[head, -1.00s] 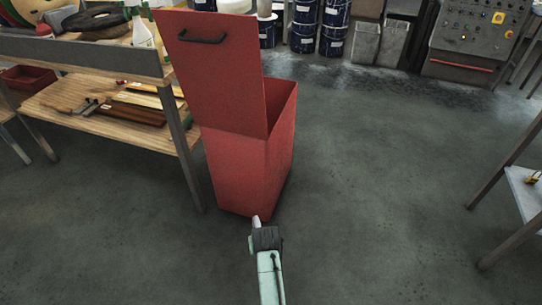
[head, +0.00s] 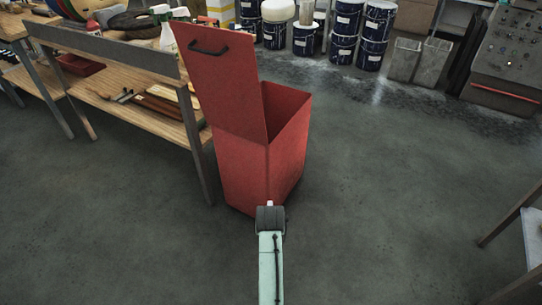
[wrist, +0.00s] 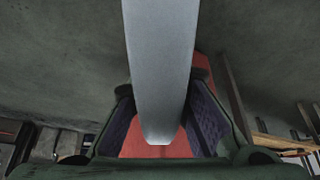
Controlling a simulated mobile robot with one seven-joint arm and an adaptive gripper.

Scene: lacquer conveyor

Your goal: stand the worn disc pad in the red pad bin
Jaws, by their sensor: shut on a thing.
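The red pad bin (head: 290,150) stands on the floor ahead of me. Red surface of the bin shows behind the pad in the wrist view. In the head view my arm reaches toward the bin's near lower front; the fingers are hidden there, and a small pale tip shows above the dark wrist.
A wooden bench (head: 150,110) with a lower shelf stands close to the bin's left, one leg beside it. Dark blue cans (head: 343,45) and grey containers (head: 432,62) stand at the back. A table (head: 527,225) is at the right edge. The floor right of the bin is clear.

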